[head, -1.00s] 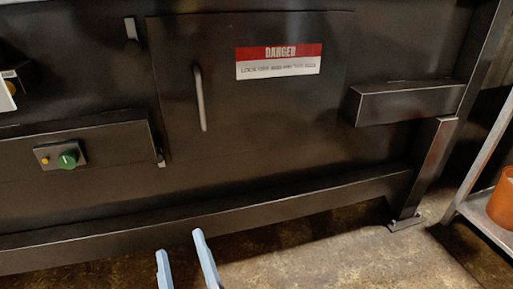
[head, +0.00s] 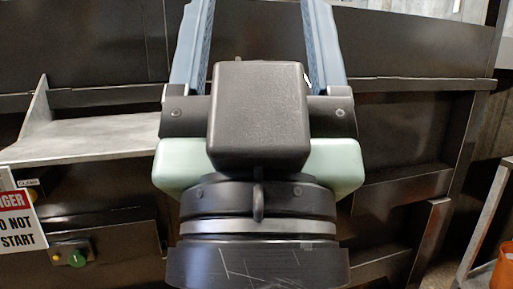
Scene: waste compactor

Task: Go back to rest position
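My gripper (head: 260,35) fills the middle of the head view, close to the camera, with its two blue-grey fingers pointing up. The fingers are wide apart with nothing between them, so it is open and empty. The fingertips run to the top edge and their ends are cut off. The dark metal waste compactor (head: 410,120) stands behind it. My gripper and wrist hide the compactor's middle, where the door with the handle was seen earlier.
A grey metal shelf (head: 90,140) juts out at left. Below it are a danger sign (head: 18,220) and a control box with a green button (head: 77,259). At lower right, an orange bucket (head: 506,268) stands by a light metal frame (head: 484,228).

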